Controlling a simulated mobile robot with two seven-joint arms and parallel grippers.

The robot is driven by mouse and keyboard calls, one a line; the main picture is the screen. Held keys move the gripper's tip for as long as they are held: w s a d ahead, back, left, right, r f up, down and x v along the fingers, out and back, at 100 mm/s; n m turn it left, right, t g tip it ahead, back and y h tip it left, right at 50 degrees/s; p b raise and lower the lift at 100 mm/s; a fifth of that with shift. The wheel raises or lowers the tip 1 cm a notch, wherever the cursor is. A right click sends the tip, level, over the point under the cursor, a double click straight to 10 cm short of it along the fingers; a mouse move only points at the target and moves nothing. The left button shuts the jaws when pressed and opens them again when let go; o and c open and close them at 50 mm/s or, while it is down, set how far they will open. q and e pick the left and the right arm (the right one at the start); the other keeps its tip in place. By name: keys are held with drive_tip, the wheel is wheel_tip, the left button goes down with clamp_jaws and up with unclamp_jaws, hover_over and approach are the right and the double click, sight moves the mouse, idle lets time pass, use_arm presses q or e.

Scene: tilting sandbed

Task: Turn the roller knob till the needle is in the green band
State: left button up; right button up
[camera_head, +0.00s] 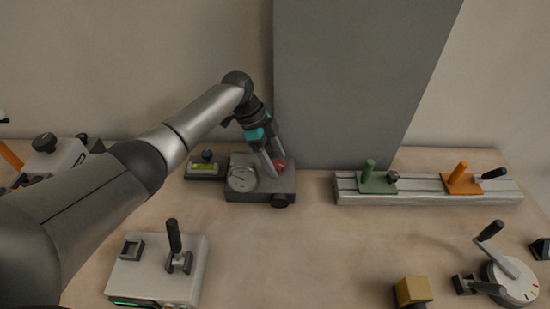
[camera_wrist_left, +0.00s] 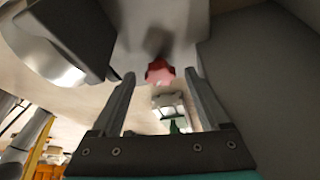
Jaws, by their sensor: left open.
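A dark grey block (camera_head: 262,187) carries a round white dial (camera_head: 241,178) on its left. The dial's needle and any green band are too small to tell. A red knob (camera_head: 280,166) sits on top of the block. A black knob (camera_head: 282,201) is on its front. I cannot tell which is the roller knob. My left gripper (camera_head: 272,174) points down at the block beside the red knob. In the left wrist view the fingers (camera_wrist_left: 160,76) are open, with the red knob (camera_wrist_left: 158,70) showing between them, apart from both. My right gripper is not in view.
A tall grey panel (camera_head: 350,80) rises behind the block. A rail (camera_head: 430,190) with green and orange sliders lies right. A white lever box (camera_head: 160,268) is front left, a crank dial (camera_head: 512,283) and yellow block (camera_head: 411,291) front right. The middle table is clear.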

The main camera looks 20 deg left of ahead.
use_arm(q)
drive_tip(key=p+v, duration=0.2)
drive_tip(key=v, duration=1.3)
drive_tip(key=shift+w+a+r, duration=0.1)
drive_tip(key=shift+a, duration=0.05)
